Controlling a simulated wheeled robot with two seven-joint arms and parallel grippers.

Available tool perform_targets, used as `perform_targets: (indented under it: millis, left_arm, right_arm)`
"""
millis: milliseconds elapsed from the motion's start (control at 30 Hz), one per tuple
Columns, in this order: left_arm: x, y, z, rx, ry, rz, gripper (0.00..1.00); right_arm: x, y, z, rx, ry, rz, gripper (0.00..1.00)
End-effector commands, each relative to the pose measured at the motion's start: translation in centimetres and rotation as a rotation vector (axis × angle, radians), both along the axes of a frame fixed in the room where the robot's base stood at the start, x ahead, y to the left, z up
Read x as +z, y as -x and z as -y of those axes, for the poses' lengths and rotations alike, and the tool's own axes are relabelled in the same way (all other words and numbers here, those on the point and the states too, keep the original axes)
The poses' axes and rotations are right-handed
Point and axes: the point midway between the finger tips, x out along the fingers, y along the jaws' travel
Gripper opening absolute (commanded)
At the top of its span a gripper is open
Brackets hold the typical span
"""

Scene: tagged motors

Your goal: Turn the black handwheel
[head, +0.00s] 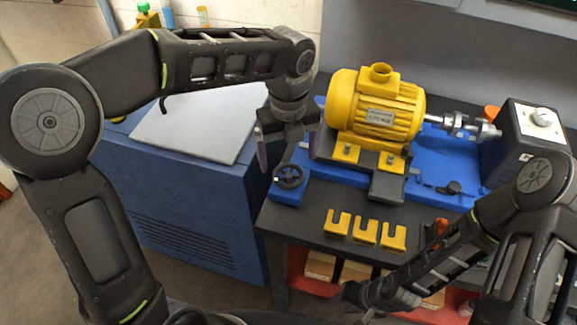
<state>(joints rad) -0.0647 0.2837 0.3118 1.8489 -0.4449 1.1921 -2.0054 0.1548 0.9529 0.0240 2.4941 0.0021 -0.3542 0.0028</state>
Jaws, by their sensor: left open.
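The black handwheel (289,176) sits at the front left corner of the blue base plate (292,196), left of the yellow motor (374,105). My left gripper (287,150) points down just above and behind the handwheel, with its fingers apart and nothing between them. I cannot tell whether a finger touches the wheel. My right gripper (350,294) is low at the front of the bench, far from the handwheel; its fingers are too small and dark to tell their state.
Several yellow slotted shims (365,232) lie on the dark bench top in front of the motor. A shaft coupling (465,126) joins the motor toward a dark box (525,135) at the right. A blue cabinet (185,215) with a pale board (200,125) stands at left.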

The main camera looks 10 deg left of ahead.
Motion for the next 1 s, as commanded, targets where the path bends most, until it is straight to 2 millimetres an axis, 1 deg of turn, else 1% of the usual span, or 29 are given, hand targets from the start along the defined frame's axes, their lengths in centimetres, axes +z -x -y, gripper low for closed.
perform_targets:
  millis: [100,200,300,433,667,1000]
  left_arm:
    - [-2.0,0.1,-0.1,0.001,-0.002,-0.005,0.89]
    - [-3.5,0.0,-0.1,0.000,-0.001,-0.004,0.89]
    - [-4.5,0.0,0.0,0.001,0.000,-0.001,0.89]
    - [-5.1,0.0,0.0,0.001,-0.001,-0.001,0.89]
    - [-5.2,0.0,0.0,0.001,0.000,0.000,0.89]
    - [-5.1,0.0,0.0,0.001,0.000,0.000,0.61]
  right_arm:
    - [0.2,0.0,0.0,0.000,0.001,0.000,0.36]
    - [0.3,0.0,0.0,-0.001,0.001,-0.001,0.36]
    - [0.3,0.0,0.0,-0.001,0.001,-0.001,0.36]
    - [0.3,0.0,0.0,-0.001,0.002,-0.002,0.36]
    - [0.3,0.1,0.0,-0.001,0.001,-0.001,0.36]
    - [0.3,0.1,0.0,-0.001,0.001,-0.001,0.36]
